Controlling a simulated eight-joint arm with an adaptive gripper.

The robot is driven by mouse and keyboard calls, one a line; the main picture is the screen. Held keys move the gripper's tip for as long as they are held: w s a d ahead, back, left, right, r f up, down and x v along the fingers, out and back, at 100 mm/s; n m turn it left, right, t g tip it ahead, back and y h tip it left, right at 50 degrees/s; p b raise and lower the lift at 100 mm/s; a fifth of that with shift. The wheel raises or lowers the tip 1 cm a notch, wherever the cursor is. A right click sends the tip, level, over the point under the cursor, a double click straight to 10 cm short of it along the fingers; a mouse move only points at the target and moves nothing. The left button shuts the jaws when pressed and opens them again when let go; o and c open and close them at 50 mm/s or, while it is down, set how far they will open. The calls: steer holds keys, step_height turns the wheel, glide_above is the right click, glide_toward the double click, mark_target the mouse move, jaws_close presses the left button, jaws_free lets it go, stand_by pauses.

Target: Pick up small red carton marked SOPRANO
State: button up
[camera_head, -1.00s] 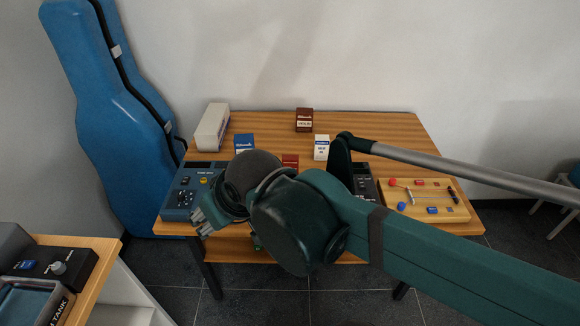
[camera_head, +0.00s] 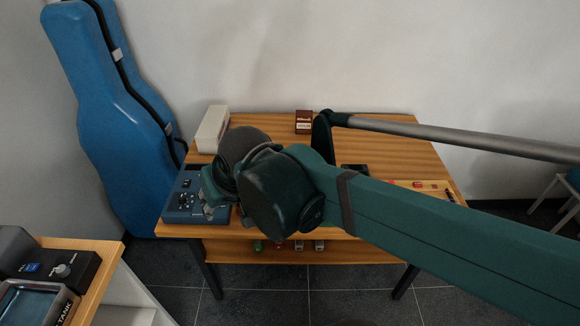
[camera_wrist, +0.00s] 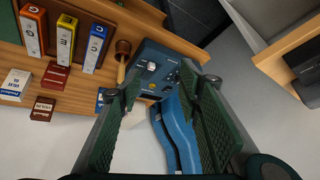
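A small red carton (camera_wrist: 56,77) stands on the wooden table in the wrist view, left of my gripper; its lettering is too small to read. It is hidden behind my arm in the head view. A darker red-brown carton (camera_wrist: 42,108) with a pale label stands nearer the wall; it also shows in the head view (camera_head: 304,121). My gripper (camera_wrist: 160,80) is open and empty, its two green fingers spread wide. It is over the left side of the table, near the blue device (camera_head: 186,198), apart from the red carton.
A white carton (camera_wrist: 15,84) and a partly hidden blue carton (camera_wrist: 101,98) stand near the red one. A long pale box (camera_head: 212,128) is at the back left. A blue instrument case (camera_head: 110,110) stands left of the table.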

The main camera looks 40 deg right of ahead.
steer(key=w+d+r+m+g+p, duration=0.2)
steer(key=w+d+m+p, duration=0.2)
steer(key=w+d+m, duration=0.3)
steer(key=w+d+f+m+g+p, duration=0.1)
steer(key=d+f+m+p, duration=0.1)
steer(key=d+m, duration=0.3)
steer(key=w+d+f+m+g+p, duration=0.1)
steer(key=d+f+m+p, duration=0.2)
steer(key=d, duration=0.9)
steer(key=w+d+f+m+g+p, duration=0.1)
steer(key=d+f+m+g+p, duration=0.1)
steer(key=d+m+p, duration=0.4)
steer(key=shift+w+d+f+m, duration=0.1)
steer(key=shift+d+f+m, duration=0.2)
steer(key=shift+d+m, duration=0.4)
steer(key=shift+w+d+f+m, duration=0.1)
steer(key=shift+d+f+m, duration=0.2)
steer(key=shift+d+m, duration=0.35)
steer(key=shift+s+d+f+m, duration=0.15)
steer(key=shift+d+f+m, duration=0.2)
steer(key=shift+d, duration=0.3)
steer(key=shift+f, duration=0.2)
steer(key=shift+f, duration=1.15)
steer(key=shift+f, duration=0.15)
steer(key=shift+f+b, duration=0.35)
steer(key=shift+f, duration=2.1)
